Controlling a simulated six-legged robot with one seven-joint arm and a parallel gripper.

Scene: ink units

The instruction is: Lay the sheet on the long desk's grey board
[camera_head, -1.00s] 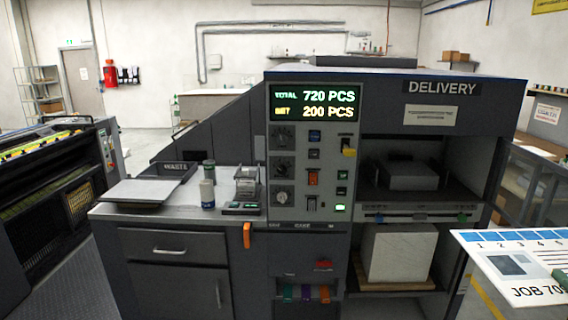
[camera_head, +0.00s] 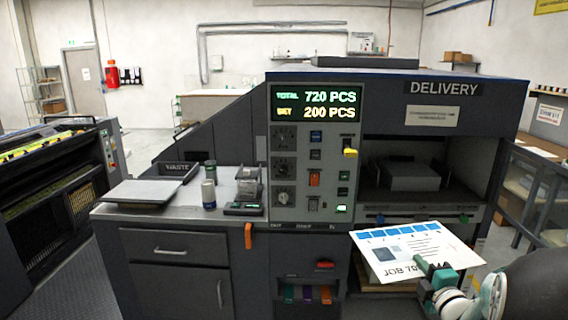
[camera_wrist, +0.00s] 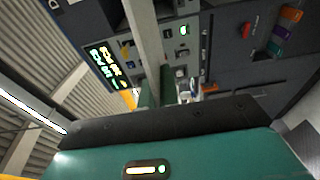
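The sheet (camera_head: 408,244) is white with a row of blue blocks, a dark picture and the print "JOB 70". It is held out flat and slightly tilted in front of the delivery unit. My gripper (camera_head: 434,275) is teal and shut on the sheet's near edge at lower right. In the wrist view my gripper's teal body (camera_wrist: 180,155) fills the bottom; a pale strip runs up from it, perhaps the sheet edge-on. A flat grey plate (camera_head: 141,191) lies on the worktop at left; I cannot tell whether it is the long desk's grey board.
The worktop (camera_head: 182,210) also holds a waste tray (camera_head: 174,170), a small can (camera_head: 208,194) and a scale-like device (camera_head: 243,208). The control panel (camera_head: 312,175) stands beside it. A dark press (camera_head: 60,190) is at far left. Grey floor shows between them.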

